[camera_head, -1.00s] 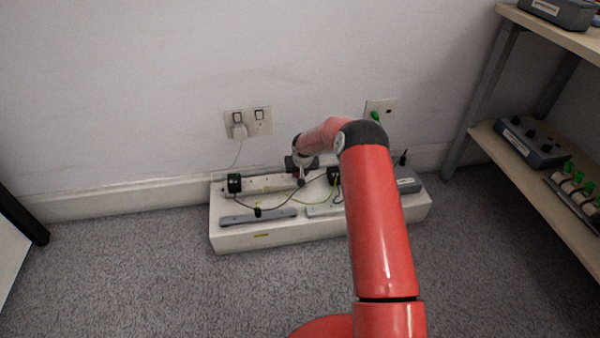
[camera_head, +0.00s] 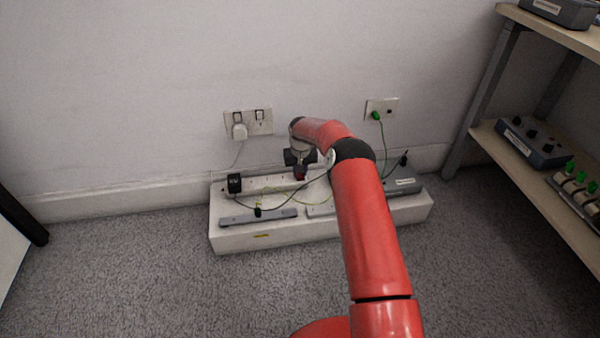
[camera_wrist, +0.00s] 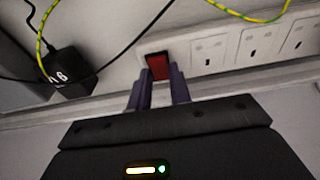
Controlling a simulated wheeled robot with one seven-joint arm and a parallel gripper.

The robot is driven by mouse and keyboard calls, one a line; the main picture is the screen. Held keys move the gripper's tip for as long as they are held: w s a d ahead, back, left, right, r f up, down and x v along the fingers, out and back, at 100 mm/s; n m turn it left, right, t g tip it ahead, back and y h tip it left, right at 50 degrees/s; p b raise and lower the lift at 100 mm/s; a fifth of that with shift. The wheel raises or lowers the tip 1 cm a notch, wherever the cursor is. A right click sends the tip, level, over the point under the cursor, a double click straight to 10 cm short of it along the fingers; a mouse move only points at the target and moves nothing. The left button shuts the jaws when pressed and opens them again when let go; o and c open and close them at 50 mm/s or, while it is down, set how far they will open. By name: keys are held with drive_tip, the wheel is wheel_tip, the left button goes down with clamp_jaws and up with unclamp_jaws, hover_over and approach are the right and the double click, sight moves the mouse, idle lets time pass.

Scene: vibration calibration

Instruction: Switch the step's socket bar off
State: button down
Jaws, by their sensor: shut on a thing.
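The white socket bar (camera_head: 262,184) lies along the back of the white step (camera_head: 330,229), against the wall. My gripper (camera_head: 300,173) is over the bar, pointing down; its tips are small in the head view. In the wrist view, the bar shows white sockets (camera_wrist: 208,53) to the right of a red rocker switch (camera_wrist: 158,66). My gripper's two dark fingers (camera_wrist: 160,84) are at the switch, one on each side of its lower part, shut on it. Whether the rocker is tipped on or off cannot be told.
A black plug (camera_head: 234,183) stands at the bar's left end. A grey strip (camera_head: 258,217) lies at the step's front. Thin cables cross the step; a green plug (camera_head: 376,115) sits in the wall socket. A shelf (camera_head: 545,180) stands at right. Carpet in front is clear.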

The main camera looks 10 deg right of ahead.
sight(300, 177)
drive_tip(key=shift+r, duration=0.1)
drive_tip(key=c, duration=1.3)
unclamp_jaws()
drive_tip(key=shift+s+r+p, duration=0.25)
drive_tip(key=shift+r+p, duration=0.1)
drive_tip(key=shift+r, duration=1.55)
drive_tip(key=shift+s+r+p, duration=0.2)
drive_tip(key=shift+r+p, duration=0.1)
drive_tip(key=shift+r, duration=1.6)
